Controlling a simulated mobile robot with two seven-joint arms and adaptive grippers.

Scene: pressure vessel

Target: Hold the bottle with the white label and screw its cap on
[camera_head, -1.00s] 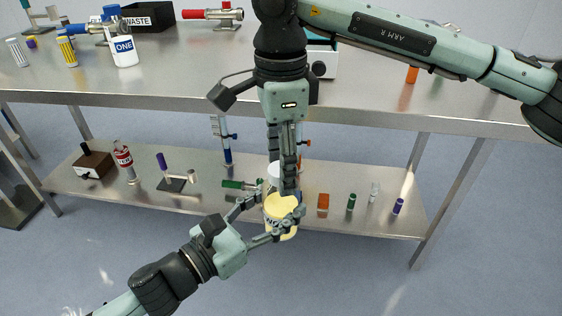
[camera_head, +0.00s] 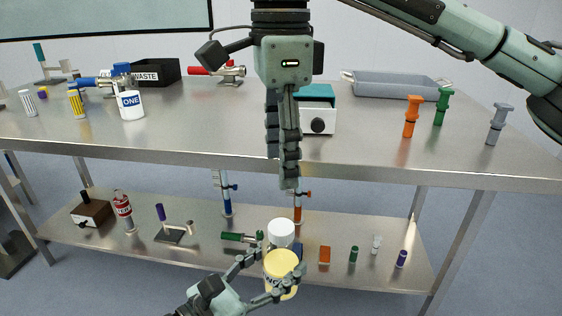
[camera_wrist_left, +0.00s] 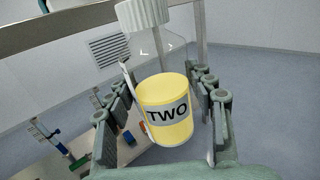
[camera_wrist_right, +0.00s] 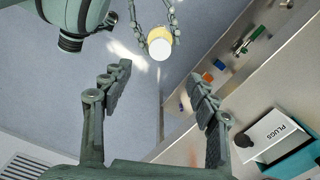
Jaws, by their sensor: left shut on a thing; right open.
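My left gripper (camera_head: 280,266) is shut on the bottle (camera_head: 282,272), which has yellow in its lower part and clear glass above. Its label, pale with the word TWO, faces the left wrist camera (camera_wrist_left: 167,112). A white ribbed cap (camera_head: 281,233) sits at the top of the bottle; it also shows in the left wrist view (camera_wrist_left: 143,14). I cannot tell how tightly it sits. My right gripper (camera_head: 281,168) is open and empty, pointing down above the cap and apart from it. In the right wrist view the bottle (camera_wrist_right: 160,48) lies beyond the fingers.
The steel table (camera_head: 190,140) is behind the bottle. It bears a blue-capped bottle marked ONE (camera_head: 131,105), a WASTE bin (camera_head: 155,73), a PLUGS box (camera_head: 316,112) and a grey tray (camera_head: 395,86). The lower shelf (camera_head: 330,225) holds several small items.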

